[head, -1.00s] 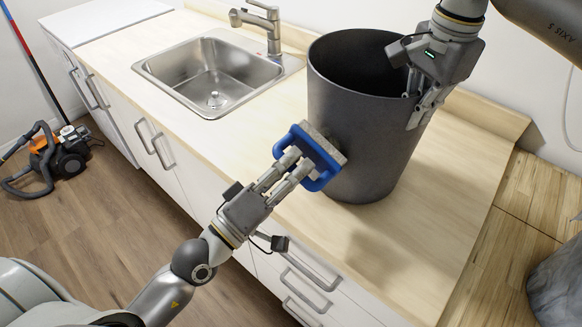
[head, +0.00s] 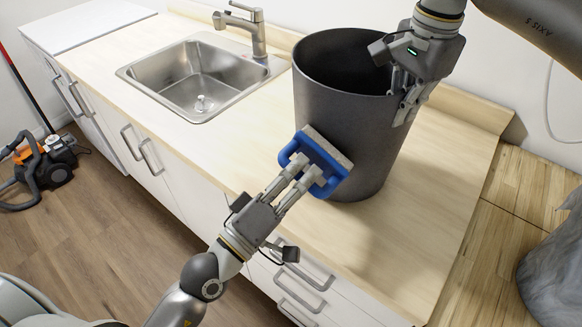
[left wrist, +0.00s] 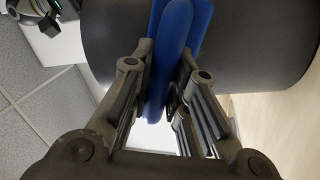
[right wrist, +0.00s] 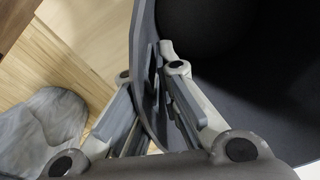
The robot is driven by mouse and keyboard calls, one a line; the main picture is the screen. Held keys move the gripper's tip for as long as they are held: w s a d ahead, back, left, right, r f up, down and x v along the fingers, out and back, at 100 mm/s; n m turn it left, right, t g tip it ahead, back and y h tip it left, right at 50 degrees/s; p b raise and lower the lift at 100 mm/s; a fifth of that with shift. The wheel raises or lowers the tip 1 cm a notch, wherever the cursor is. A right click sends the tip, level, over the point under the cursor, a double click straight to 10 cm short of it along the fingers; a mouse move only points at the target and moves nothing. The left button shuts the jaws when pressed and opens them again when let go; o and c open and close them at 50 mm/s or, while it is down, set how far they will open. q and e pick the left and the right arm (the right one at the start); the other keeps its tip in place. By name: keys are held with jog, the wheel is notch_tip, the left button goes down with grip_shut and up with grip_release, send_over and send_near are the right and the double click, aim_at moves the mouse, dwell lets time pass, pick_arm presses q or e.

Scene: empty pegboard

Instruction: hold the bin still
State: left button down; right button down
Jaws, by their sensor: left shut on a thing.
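The dark grey bin (head: 335,115) stands upright on the wooden counter, open at the top. My right gripper (head: 402,98) is at its right rim. In the right wrist view (right wrist: 152,85) the bin wall passes between the fingers, one inside and one outside, and they look closed on it. My left gripper (head: 305,180) is shut on the handle of a blue scrubber (head: 318,165). The scrubber's pale pad faces the lower front wall of the bin and appears to touch it. The blue handle also shows between the fingers in the left wrist view (left wrist: 172,60).
A steel sink (head: 200,85) with a tap (head: 258,35) lies left of the bin. The counter (head: 415,215) is clear to the right of the bin. A grey bag-like object (head: 555,265) stands at far right. A vacuum cleaner (head: 50,165) is on the floor at left.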

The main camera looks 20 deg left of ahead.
pick_arm(q)
jog(key=shift+w+a, duration=0.4)
jog(key=shift+a, duration=0.4)
jog(key=shift+w+a, duration=0.35)
jog(key=shift+a, duration=0.4)
pick_arm(e)
jog(key=shift+a, duration=0.1)
pick_arm(q)
jog(key=shift+s+r, duration=0.1)
jog(key=shift+r, duration=0.05)
jog(key=shift+s+d, duration=0.35)
jog(key=shift+d, duration=0.5)
jog(key=shift+s+d, duration=0.35)
jog(key=shift+d, duration=0.45)
jog(key=shift+w+a, duration=0.25)
jog(key=shift+a, duration=0.15)
jog(key=shift+w+a, duration=0.25)
jog(key=shift+a, duration=0.4)
jog(key=shift+w+a, duration=0.25)
jog(key=shift+a, duration=0.4)
jog(key=shift+s+a, duration=0.4)
jog(key=shift+s, duration=0.55)
jog(key=shift+s+a, duration=0.35)
jog(key=shift+s, duration=0.6)
jog(key=shift+s+a, duration=0.4)
jog(key=shift+s, duration=0.55)
